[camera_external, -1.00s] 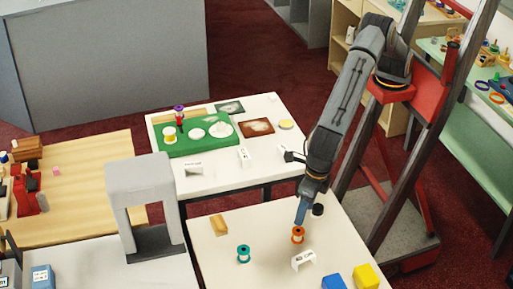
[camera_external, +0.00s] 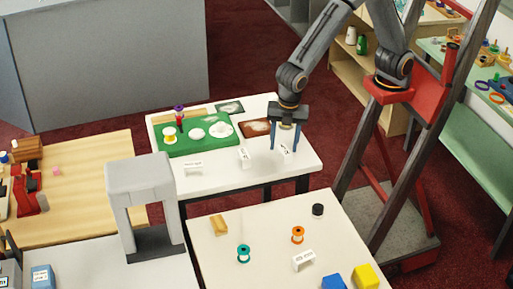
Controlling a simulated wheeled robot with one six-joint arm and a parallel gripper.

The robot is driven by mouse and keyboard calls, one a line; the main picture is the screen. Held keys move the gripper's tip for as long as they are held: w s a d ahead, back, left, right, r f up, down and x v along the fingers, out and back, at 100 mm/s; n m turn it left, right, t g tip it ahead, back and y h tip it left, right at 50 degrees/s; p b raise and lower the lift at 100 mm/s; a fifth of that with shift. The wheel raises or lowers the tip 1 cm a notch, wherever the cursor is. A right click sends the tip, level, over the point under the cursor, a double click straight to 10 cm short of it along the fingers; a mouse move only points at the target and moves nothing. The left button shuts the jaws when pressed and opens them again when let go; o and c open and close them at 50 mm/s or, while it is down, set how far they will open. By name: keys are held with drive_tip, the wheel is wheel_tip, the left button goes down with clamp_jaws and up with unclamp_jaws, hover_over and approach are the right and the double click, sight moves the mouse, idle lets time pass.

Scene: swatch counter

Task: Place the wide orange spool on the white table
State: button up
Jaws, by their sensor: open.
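The orange spool (camera_external: 298,235) stands upright on the near pale table (camera_external: 225,262), with nothing holding it. My gripper (camera_external: 285,146) is open and empty, its two blue fingers pointing down. I cannot tell how high the fingertips are above that table.
On the near table are a teal spool (camera_external: 243,254), a black spool (camera_external: 318,210), a wooden block (camera_external: 219,225), a white sign (camera_external: 303,261), and blue and yellow blocks (camera_external: 366,277). A green board (camera_external: 180,150) with spools lies on the farther table. A grey arch (camera_external: 140,175) stands left.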

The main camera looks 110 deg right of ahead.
drive_tip(key=s+d+m, duration=0.6)
drive_tip(key=s+d, duration=0.2)
drive_tip(key=d, duration=0.2)
drive_tip(key=shift+d+f, duration=0.35)
drive_tip(key=shift+f, duration=0.05)
drive_tip(key=shift+o, duration=0.5)
drive_tip(key=s+d+f+m, duration=0.2)
drive_tip(key=s+d+m, duration=0.5)
drive_tip(key=s, duration=0.4)
drive_tip(key=shift+s+d, duration=0.2)
drive_tip(key=shift+s, duration=0.05)
drive_tip(key=shift+f, duration=0.1)
